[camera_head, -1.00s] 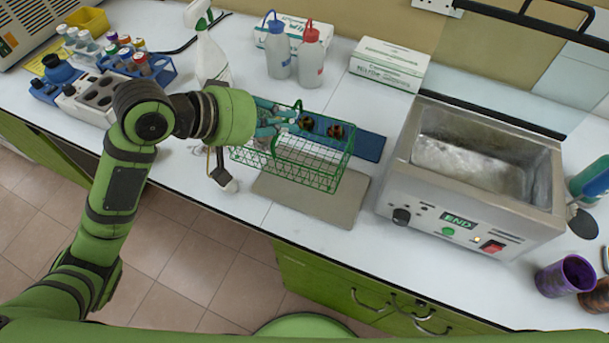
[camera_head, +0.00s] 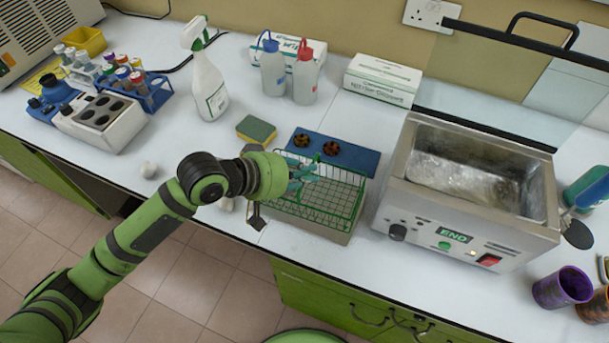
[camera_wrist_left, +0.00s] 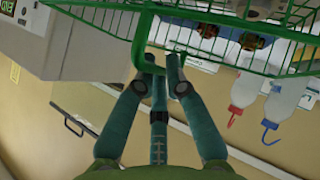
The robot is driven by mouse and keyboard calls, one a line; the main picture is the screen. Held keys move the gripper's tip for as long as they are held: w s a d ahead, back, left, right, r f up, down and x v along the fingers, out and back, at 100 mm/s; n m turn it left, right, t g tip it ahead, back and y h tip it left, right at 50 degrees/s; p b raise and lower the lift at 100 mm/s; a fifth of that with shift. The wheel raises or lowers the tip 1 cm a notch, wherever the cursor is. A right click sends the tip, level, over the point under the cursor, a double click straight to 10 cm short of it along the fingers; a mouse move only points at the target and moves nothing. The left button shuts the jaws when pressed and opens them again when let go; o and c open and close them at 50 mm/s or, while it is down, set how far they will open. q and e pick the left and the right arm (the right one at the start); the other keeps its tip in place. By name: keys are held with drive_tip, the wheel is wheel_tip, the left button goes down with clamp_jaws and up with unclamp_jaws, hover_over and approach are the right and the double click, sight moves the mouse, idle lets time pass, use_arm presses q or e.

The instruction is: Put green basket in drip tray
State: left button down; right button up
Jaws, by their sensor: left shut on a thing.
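The green wire basket (camera_head: 345,205) is over the flat grey-beige drip tray (camera_head: 300,229) on the white bench. It covers most of the tray, whose front strip shows below it. I cannot tell whether the basket's bottom touches the tray. My left gripper (camera_head: 307,172) is shut on the basket's handle at its left part. In the left wrist view, the fingers (camera_wrist_left: 162,75) close on the green handle (camera_wrist_left: 144,45), with the basket wires (camera_wrist_left: 230,28) above. My right gripper is not in view.
A metal bath (camera_head: 470,215) with an "END" display stands close to the right of the basket. Spray bottle (camera_head: 208,85) and wash bottles (camera_head: 305,75) stand further back.

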use_arm(q)
drive_tip(key=shift+f, duration=0.8)
drive_tip(key=c, duration=1.3)
unclamp_jaws()
drive_tip(key=b+v, duration=0.1)
drive_tip(key=v, duration=1.1)
drive_tip(key=shift+b, duration=0.3)
